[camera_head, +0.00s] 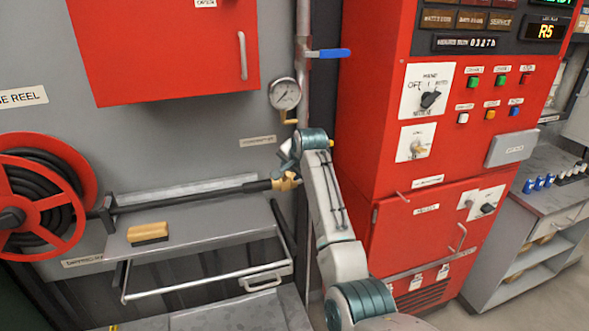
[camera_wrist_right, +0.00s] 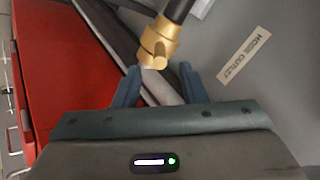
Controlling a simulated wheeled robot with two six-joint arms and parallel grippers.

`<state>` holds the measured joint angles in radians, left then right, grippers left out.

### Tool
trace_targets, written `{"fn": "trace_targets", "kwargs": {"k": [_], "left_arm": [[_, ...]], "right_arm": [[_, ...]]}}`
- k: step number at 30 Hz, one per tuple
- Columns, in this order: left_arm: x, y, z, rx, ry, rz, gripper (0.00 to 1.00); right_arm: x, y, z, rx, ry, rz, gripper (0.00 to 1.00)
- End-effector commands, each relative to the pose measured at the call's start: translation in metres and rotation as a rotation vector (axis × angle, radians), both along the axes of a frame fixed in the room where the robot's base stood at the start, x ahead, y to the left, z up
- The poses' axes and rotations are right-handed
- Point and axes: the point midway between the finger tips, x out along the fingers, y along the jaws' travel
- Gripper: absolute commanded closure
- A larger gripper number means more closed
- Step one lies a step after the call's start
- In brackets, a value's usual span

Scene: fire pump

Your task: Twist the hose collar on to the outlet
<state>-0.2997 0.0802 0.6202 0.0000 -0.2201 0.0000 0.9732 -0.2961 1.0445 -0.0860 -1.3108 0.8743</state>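The brass hose collar (camera_head: 286,181) is at the right end of the black hose (camera_head: 190,196), beside the vertical pipe. In the right wrist view the collar (camera_wrist_right: 157,45) has a stubby lug and lies just beyond the gap between my fingertips. My right gripper (camera_head: 290,160) reaches in from the right, close to the collar. In the wrist view its two blue fingers (camera_wrist_right: 159,72) are spread apart, with nothing clamped between them. I cannot make out the outlet separately from the collar. My left gripper is out of view.
A hose reel (camera_head: 40,196) is at the left. A grey shelf (camera_head: 200,224) holds a wooden-backed brush (camera_head: 148,233). The red control cabinet (camera_head: 380,150) stands close on the right.

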Motion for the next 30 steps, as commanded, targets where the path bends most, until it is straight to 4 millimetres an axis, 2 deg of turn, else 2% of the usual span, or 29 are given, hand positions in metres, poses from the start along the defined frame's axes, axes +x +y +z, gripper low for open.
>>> {"fn": "trace_targets", "kwargs": {"k": [9,19,21,23,25,30], "left_arm": [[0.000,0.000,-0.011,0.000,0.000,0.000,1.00],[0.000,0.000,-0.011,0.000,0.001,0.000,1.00],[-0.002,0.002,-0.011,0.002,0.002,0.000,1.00],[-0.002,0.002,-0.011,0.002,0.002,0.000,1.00],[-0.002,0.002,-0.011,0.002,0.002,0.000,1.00],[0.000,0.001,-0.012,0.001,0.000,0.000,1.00]], "right_arm": [[-0.022,-0.007,0.025,0.000,0.000,-0.001,0.62],[-0.025,-0.008,0.028,-0.001,0.002,0.000,0.62],[-0.025,-0.008,0.027,-0.001,0.002,0.000,0.74],[-0.025,-0.009,0.022,-0.002,0.005,0.001,0.86],[-0.025,-0.012,0.007,-0.010,0.012,0.004,0.99],[-0.025,-0.024,-0.046,-0.034,0.027,0.016,1.00]]}}
